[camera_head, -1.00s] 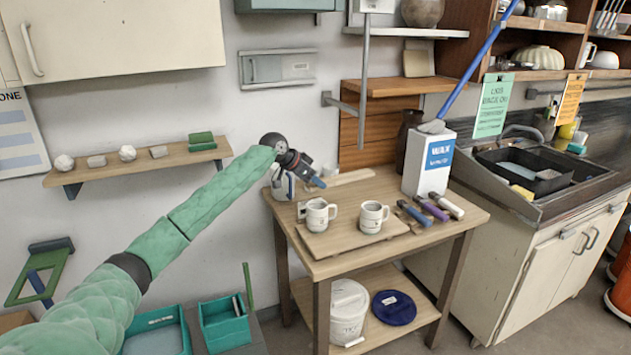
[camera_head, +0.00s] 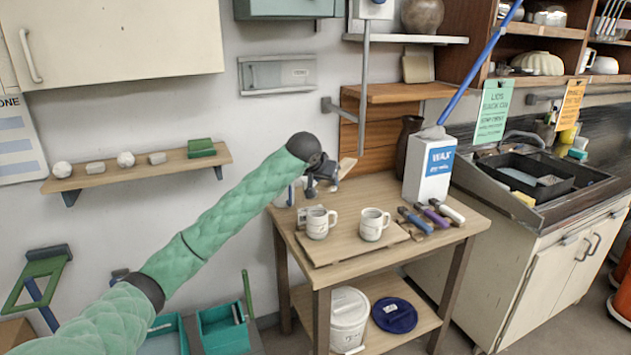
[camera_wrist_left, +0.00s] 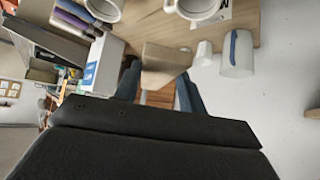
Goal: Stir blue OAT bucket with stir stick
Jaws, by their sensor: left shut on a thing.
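My left gripper (camera_head: 324,178) is above the back left of the wooden table. It is shut on a flat pale wooden stir stick (camera_head: 347,167), whose end shows just past the fingers. In the left wrist view the stick (camera_wrist_left: 164,62) sits between the two dark blue-grey fingers (camera_wrist_left: 157,90). A white bucket (camera_head: 349,318) stands on the table's lower shelf, well below the gripper. A round blue lid (camera_head: 394,314) with a small label lies to its right. The OAT marking cannot be read. My right gripper is not in view.
Two white mugs (camera_head: 372,226) stand on a board on the table. Several coloured-handled tools (camera_head: 437,215) and a white WAX carton (camera_head: 430,168) are to the right. A sink (camera_head: 540,180) is at far right.

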